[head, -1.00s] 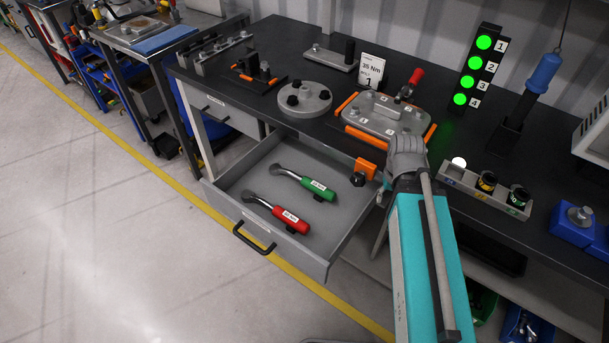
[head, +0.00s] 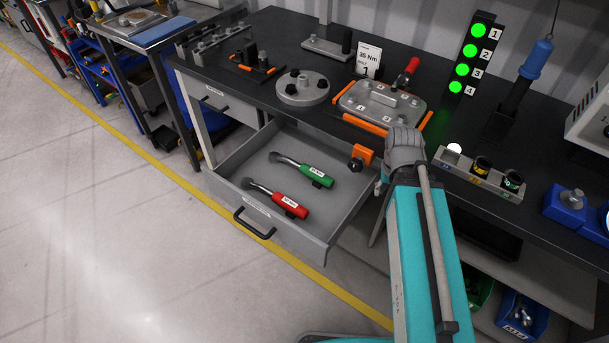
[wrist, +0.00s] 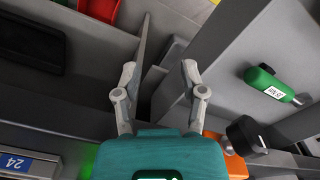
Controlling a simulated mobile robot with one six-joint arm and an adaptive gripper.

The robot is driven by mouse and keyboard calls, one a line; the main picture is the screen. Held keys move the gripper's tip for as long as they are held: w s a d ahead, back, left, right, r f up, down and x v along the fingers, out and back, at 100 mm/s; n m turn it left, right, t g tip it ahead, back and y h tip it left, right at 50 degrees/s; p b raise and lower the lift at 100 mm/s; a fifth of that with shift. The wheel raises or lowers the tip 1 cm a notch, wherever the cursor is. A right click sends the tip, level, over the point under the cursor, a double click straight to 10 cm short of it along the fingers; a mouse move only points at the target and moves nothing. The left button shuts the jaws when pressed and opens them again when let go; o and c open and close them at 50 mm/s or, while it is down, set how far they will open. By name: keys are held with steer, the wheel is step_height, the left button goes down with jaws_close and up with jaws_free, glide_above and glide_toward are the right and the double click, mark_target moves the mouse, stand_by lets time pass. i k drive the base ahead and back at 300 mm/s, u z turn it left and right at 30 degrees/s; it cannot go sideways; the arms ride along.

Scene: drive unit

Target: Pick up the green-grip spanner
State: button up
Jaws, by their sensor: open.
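The green-grip spanner (head: 317,176) lies in the open drawer (head: 228,166), its metal head toward the left. Its green grip also shows in the wrist view (wrist: 268,82) at the right, with a white label. A red-grip spanner (head: 290,205) lies in front of it in the same drawer. My gripper (wrist: 159,70) is open and empty in the wrist view, its fingers spread over a grey divider or wall edge. The green grip is well to the right of the fingers, apart from them. In the head view my arm hides most of my gripper.
Floor is clear at left.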

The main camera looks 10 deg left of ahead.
mark_target(274, 157)
steer(key=u, duration=0.05)
steer(key=k, duration=1.45)
steer(key=z, duration=0.3)
steer(key=i, duration=1)
